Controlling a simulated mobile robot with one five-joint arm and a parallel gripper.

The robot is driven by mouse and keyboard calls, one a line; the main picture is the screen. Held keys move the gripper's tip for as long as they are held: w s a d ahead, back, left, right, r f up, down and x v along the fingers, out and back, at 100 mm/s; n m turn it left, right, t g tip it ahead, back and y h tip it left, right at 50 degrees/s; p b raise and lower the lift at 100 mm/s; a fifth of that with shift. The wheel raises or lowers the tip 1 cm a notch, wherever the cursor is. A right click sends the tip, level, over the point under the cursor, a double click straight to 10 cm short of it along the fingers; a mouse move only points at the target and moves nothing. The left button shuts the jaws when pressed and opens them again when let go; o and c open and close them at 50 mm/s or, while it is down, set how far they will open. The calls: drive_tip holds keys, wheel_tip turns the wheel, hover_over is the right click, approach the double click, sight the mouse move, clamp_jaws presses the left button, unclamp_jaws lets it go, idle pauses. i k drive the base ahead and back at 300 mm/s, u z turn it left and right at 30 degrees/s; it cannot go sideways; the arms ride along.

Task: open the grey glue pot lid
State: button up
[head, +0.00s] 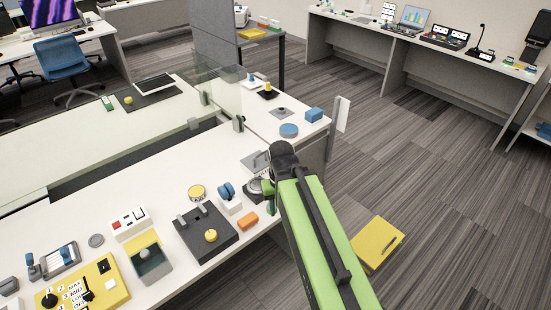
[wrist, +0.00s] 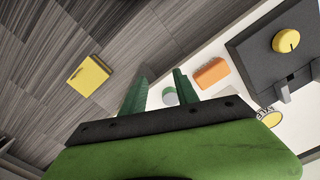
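A grey round pot-like thing (head: 257,187) stands near the table's right edge in the head view, partly hidden behind my arm; I cannot tell for sure that it is the glue pot, or whether its lid is shut. My gripper (wrist: 160,76) is open in the wrist view, its two green fingers apart with nothing clasped. A small round thing with a pale top and green side (wrist: 170,97) shows between the fingers, its lower part hidden by my gripper's palm. I cannot tell its distance from the fingers. In the head view my gripper is mostly hidden behind my green arm.
An orange block (head: 248,221) lies by the table edge; it also shows in the wrist view (wrist: 211,72). Left of it is a dark box with a yellow knob (head: 211,236). A blue-and-white device (head: 229,198) and a yellow disc (head: 197,192) stand close. A yellow case (head: 378,243) lies on the floor.

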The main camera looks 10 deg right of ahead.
sight(258, 161)
drive_tip(key=z, duration=1.05)
drive_tip(key=k, duration=1.2)
drive_tip(key=u, duration=1.2)
drive_tip(key=i, duration=1.65)
drive_tip(key=u, duration=0.1)
